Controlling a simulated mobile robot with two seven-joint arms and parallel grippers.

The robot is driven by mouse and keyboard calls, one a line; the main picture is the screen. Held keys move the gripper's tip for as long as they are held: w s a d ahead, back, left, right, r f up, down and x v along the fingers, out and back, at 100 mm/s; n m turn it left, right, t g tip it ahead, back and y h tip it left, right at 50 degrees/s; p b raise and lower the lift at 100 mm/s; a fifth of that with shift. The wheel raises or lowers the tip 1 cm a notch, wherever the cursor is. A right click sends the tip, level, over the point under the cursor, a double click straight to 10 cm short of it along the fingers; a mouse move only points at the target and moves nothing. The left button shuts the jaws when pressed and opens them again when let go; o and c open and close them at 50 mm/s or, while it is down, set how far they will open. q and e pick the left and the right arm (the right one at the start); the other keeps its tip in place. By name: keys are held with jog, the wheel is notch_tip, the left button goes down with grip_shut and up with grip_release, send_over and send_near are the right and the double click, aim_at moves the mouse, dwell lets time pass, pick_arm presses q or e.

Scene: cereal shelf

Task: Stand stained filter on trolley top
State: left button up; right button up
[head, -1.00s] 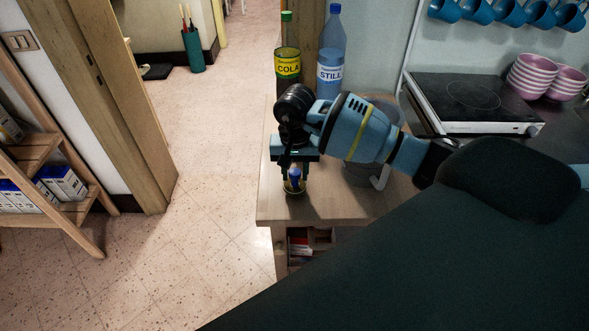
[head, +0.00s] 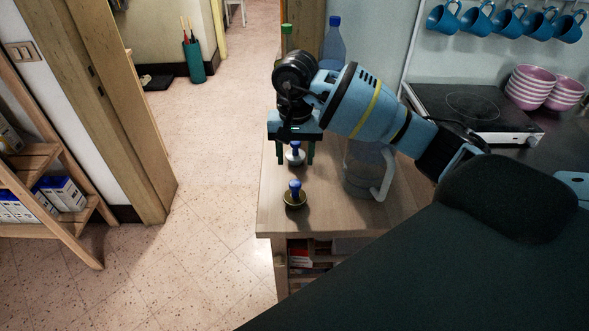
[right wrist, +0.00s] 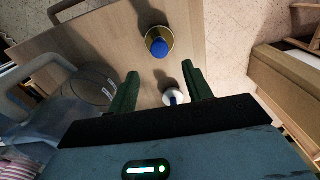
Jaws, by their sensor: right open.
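The stained filter (head: 294,201), a brownish disc with a blue knob, stands upright on the wooden trolley top (head: 330,215) near its front left. It also shows in the right wrist view (right wrist: 158,42), beyond my fingertips. A paler, silvery filter with a blue knob (head: 295,155) is behind it and shows partly in the right wrist view (right wrist: 171,98). My right gripper (head: 295,159) is open above the trolley, its fingers either side of the silvery filter in the picture. I see no contact with either filter. My left gripper is out of view.
A clear jug (head: 360,170) with a handle stands right of the filters. Bottles (head: 333,42) are behind my right arm. A hob (head: 470,105), pink bowls (head: 530,85) and hanging mugs (head: 510,18) are at the right. The trolley's front is clear.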

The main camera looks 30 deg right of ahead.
jog(key=shift+r, duration=1.5)
jog(key=s+a+f+m+g+y, duration=0.1)
jog(key=s+a+f+y, duration=0.2)
jog(key=a, duration=0.4)
jog(key=s+a+f+m+g+y, duration=0.1)
jog(key=s+a+f+y, duration=0.1)
jog(key=a+f+y, duration=0.3)
jog(key=s+a+r+m+t+y, duration=0.1)
jog(key=s+a+m+t+y, duration=0.15)
jog(key=a+m+y, duration=0.45)
jog(key=s+a+r+m+t+y, duration=0.2)
jog(key=s+a+m+y, duration=0.15)
jog(key=a+m, duration=0.4)
jog(key=s+d+f+m+t+h, duration=0.1)
jog(key=d+f+m+t+h, duration=0.55)
jog(key=m, duration=1.05)
jog(key=d+f+m+t+h, duration=0.5)
jog(key=f+m+t, duration=0.2)
jog(key=m, duration=0.9)
jog(key=s+d+f+m+g+h, duration=0.2)
jog(key=s+f+m+g, duration=0.1)
jog(key=s+f+m, duration=0.4)
jog(key=s+d+f+m+g+h, duration=0.3)
jog(key=s+f+m, duration=0.3)
jog(key=s+f, duration=0.2)
jog(key=shift+s+d+m+g, duration=0.3)
jog(key=shift+s+g, duration=0.2)
jog(key=shift+s, duration=0.6)
